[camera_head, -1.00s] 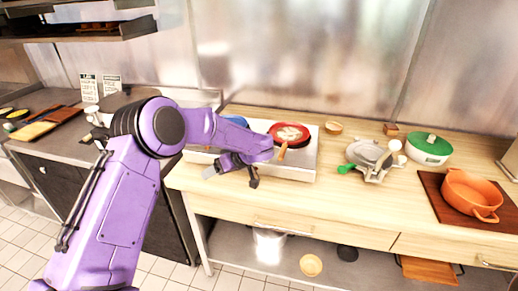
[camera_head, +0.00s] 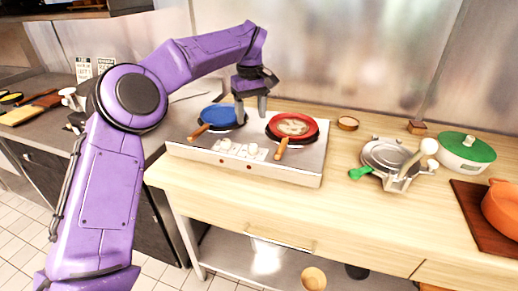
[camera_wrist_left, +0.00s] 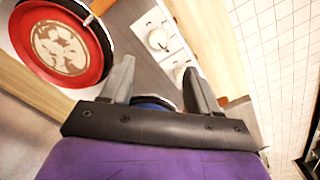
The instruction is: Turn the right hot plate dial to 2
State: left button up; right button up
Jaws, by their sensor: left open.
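The hot plate (camera_head: 200,158) is a silver unit on the wooden counter with two white dials on its front. The right dial (camera_head: 252,152) shows beside the handle of the red pan (camera_head: 291,127); in the wrist view this dial (camera_wrist_left: 158,39) is round and white. The left dial (camera_head: 226,146) sits beside it. The setting numbers are too small to read. My left gripper (camera_head: 250,110) is open and empty above the hot plate, pointing down, apart from the dials. Its fingers also show in the wrist view (camera_wrist_left: 158,75). My right gripper is not seen.
A blue pan (camera_head: 222,117) stands on the left burner; the red pan, with food in it, is on the right. Both wooden handles stick out toward the front, near the dials. A metal press (camera_head: 390,157) and green-lidded pot (camera_head: 467,150) stand to the right.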

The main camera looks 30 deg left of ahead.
aim_at(253, 146)
pick_arm(q)
jog(key=f, duration=0.7)
jog(key=f+b, duration=0.1)
jog(key=f, duration=0.3)
jog(key=shift+w+f, duration=0.2)
jog(key=shift+w, duration=0.05)
jog(key=shift+d+r, duration=0.1)
jog(key=c, duration=1)
